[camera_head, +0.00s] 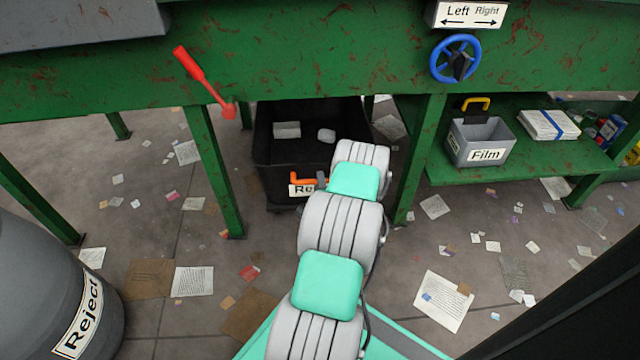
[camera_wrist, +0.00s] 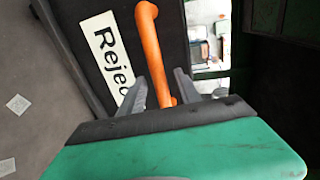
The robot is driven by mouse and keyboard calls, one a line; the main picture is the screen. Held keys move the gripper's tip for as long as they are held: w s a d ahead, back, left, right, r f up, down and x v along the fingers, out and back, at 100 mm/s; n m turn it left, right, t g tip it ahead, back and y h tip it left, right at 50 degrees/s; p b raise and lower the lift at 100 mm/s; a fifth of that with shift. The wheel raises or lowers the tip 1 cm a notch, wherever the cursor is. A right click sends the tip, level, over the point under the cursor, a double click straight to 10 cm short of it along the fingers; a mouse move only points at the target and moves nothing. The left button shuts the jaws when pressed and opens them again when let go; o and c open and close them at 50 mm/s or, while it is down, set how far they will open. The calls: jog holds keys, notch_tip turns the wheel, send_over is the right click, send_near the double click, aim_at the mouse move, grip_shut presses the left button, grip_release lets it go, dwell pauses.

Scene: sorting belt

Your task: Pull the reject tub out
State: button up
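The reject tub (camera_head: 275,160) is a black bin on the floor beneath the green belt frame. Its front carries an orange handle (camera_head: 303,180) and a white label, partly hidden by my arm in the head view. In the wrist view the orange handle (camera_wrist: 151,45) and the "Reject" label (camera_wrist: 108,48) are close. My gripper (camera_wrist: 162,85) is open. The handle's near end lies between its two grey fingers, with gaps visible on both sides. In the head view my gripper (camera_head: 321,181) is at the right of the handle, mostly hidden by my arm.
Green legs (camera_head: 213,170) flank the tub on both sides. A shelf at right holds a grey Film bin (camera_head: 480,142). A grey drum labelled Reject (camera_head: 45,285) stands at lower left. Scattered paper covers the floor before the tub. A red lever (camera_head: 203,80) hangs above left.

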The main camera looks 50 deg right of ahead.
jog(key=shift+x, duration=0.9)
grip_shut()
jog(key=shift+a, duration=0.15)
dwell(0.6)
